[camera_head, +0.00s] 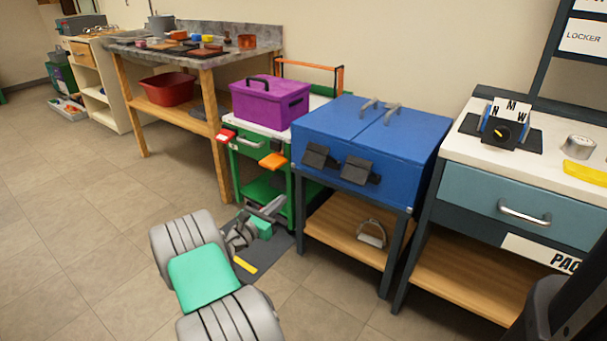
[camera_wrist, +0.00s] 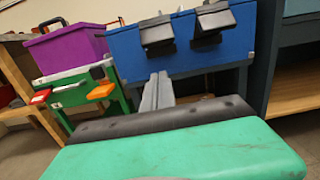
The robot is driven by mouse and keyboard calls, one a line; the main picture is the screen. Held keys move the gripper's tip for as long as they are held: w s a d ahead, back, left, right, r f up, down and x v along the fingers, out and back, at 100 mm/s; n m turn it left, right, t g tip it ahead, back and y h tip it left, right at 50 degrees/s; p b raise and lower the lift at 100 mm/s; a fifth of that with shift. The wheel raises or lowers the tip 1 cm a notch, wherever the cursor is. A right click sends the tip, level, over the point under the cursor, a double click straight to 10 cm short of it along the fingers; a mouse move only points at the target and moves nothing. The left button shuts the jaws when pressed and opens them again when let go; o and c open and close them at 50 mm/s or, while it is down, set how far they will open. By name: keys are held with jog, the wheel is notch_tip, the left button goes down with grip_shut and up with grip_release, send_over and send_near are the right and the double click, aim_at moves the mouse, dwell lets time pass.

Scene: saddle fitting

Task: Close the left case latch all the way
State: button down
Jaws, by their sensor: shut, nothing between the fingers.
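The blue case (camera_head: 345,140) rests on a dark-framed stand, with two grey handles on top. Its left latch (camera_head: 320,157) and right latch (camera_head: 360,170) are black flaps on the front face. Both appear to stick out at a slant rather than lie flat. In the wrist view the left latch (camera_wrist: 157,34) is above my fingers and the right latch (camera_wrist: 212,22) is to its right. My gripper (camera_head: 270,207) is shut and empty, low in front of the green cart, left of and below the latches. Its grey fingers (camera_wrist: 157,90) point toward the case, apart from it.
A purple toolbox (camera_head: 268,102) sits on the green cart (camera_head: 238,160) left of the case, with red and orange parts jutting forward. A stirrup-like metal piece (camera_head: 371,233) lies on the stand's lower shelf. A blue-drawer bench (camera_head: 520,200) is at right. Floor at left is clear.

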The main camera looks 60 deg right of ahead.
aim_at(321, 160)
jog(key=s+d+r+b, duration=0.1)
jog(key=d+b, duration=0.1)
jog(key=d, duration=0.4)
jog(key=s+d+r+b, duration=0.1)
jog(key=d+r+b, duration=0.1)
jog(key=d, duration=0.4)
jog(key=shift+d+r+b, duration=0.25)
jog(key=shift+d+b, duration=0.05)
jog(key=shift+b, duration=0.2)
jog(key=shift+w+r, duration=0.1)
